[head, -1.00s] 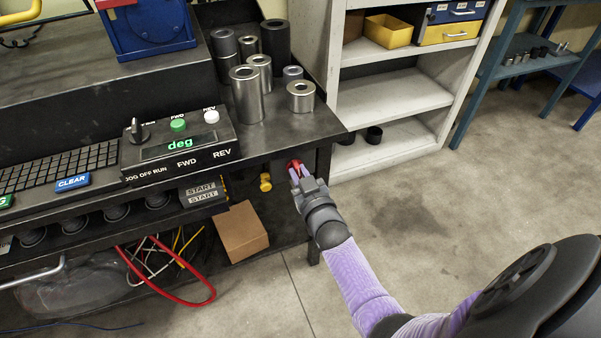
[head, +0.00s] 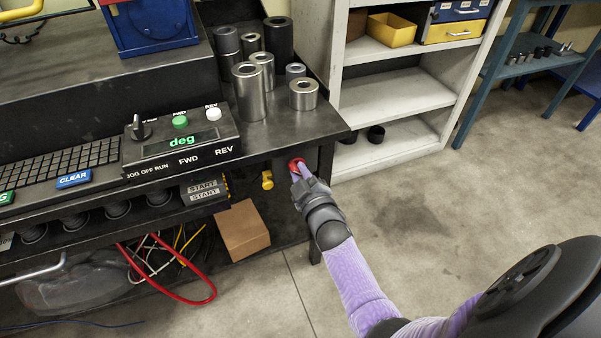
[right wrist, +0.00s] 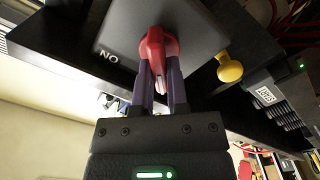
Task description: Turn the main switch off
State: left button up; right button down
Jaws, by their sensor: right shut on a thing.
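The main switch has a red handle (right wrist: 157,46) on a grey box (right wrist: 190,22) under the bench's right end. In the right wrist view the letters "NO" show upside-down-like beside it on the box face. The red handle (head: 296,163) also shows in the head view, small, at the gripper's tip. My right gripper (right wrist: 162,88) is shut on the red handle, one finger on each side of it. In the head view the right gripper (head: 299,174) reaches in from the lower right. My left gripper is not in view.
A yellow knob (head: 267,180) sits just left of the switch, also seen in the right wrist view (right wrist: 229,68). The bench top (head: 300,126) overhangs the gripper. A control box (head: 180,145) and metal cylinders stand above. Open floor (head: 400,220) lies to the right.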

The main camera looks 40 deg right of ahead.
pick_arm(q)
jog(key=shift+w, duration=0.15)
pick_arm(e)
jog(key=shift+f, duration=0.1)
jog(key=c, duration=0.6)
grip_release()
jog(key=shift+c, duration=0.2)
jog(key=shift+s, duration=0.1)
jog(key=p+v, duration=0.4)
jog(key=v, duration=0.5)
jog(key=s+a+f+m+g+y+p, duration=0.25)
jog(key=s+a+f+g+p, duration=0.2)
jog(key=s+f+g, duration=0.6)
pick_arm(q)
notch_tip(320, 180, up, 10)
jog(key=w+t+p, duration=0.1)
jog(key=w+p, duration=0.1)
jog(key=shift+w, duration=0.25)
pick_arm(e)
jog(key=s+f+g, duration=0.3)
jog(key=s+f, duration=0.1)
jog(key=s, duration=1)
jog(key=s+f+g+y, duration=0.1)
jog(key=s+f+g, duration=0.3)
jog(key=s, duration=1.1)
jog(key=shift+d+f+m, duration=0.15)
jog(key=shift+f+m, duration=0.15)
jog(key=shift+m, duration=0.15)
